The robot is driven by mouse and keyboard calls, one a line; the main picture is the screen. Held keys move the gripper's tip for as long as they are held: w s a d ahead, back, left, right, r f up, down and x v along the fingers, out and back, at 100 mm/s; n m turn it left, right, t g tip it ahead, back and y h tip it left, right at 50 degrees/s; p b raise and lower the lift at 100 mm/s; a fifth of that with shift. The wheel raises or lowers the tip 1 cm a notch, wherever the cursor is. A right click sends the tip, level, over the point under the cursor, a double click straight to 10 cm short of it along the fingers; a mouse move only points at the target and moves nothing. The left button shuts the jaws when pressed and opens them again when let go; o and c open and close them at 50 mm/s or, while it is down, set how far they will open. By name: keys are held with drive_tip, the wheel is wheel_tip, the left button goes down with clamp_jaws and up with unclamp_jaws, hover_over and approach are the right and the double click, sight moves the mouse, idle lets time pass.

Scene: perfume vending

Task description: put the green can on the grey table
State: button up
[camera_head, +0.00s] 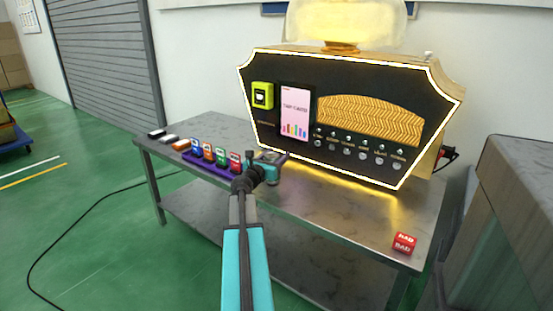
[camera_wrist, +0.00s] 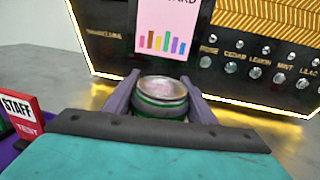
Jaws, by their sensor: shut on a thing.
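The green can (camera_wrist: 160,98) shows in the wrist view with a silver top and a green side. It stands between the two purple fingers of my gripper (camera_wrist: 160,76), which is shut on it. In the head view my gripper (camera_head: 276,157) is over the left-middle part of the grey table (camera_head: 330,222), in front of the vending machine. The can is too small and covered there to make out clearly. I cannot tell whether its base touches the table.
The vending machine (camera_head: 340,115) with a lit edge fills the table's back. A purple rack (camera_head: 212,166) of colored cards stands left of my gripper. A red block (camera_head: 404,243) sits at the right front corner. The table's front middle is clear.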

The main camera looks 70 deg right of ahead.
drive_tip(key=shift+f, duration=0.15)
drive_tip(key=o, duration=1.3)
drive_tip(key=shift+r, duration=0.2)
drive_tip(key=shift+w+a+p, duration=0.2)
drive_tip(key=shift+a+p, duration=0.1)
drive_tip(key=shift+a, duration=1.7)
drive_tip(key=shift+w+a+p, duration=0.2)
drive_tip(key=shift+a+p, duration=0.15)
drive_tip(key=shift+a, duration=1.65)
drive_tip(key=shift+w+a+p, duration=0.2)
drive_tip(key=shift+a+p, duration=0.1)
drive_tip(key=shift+a, duration=1.7)
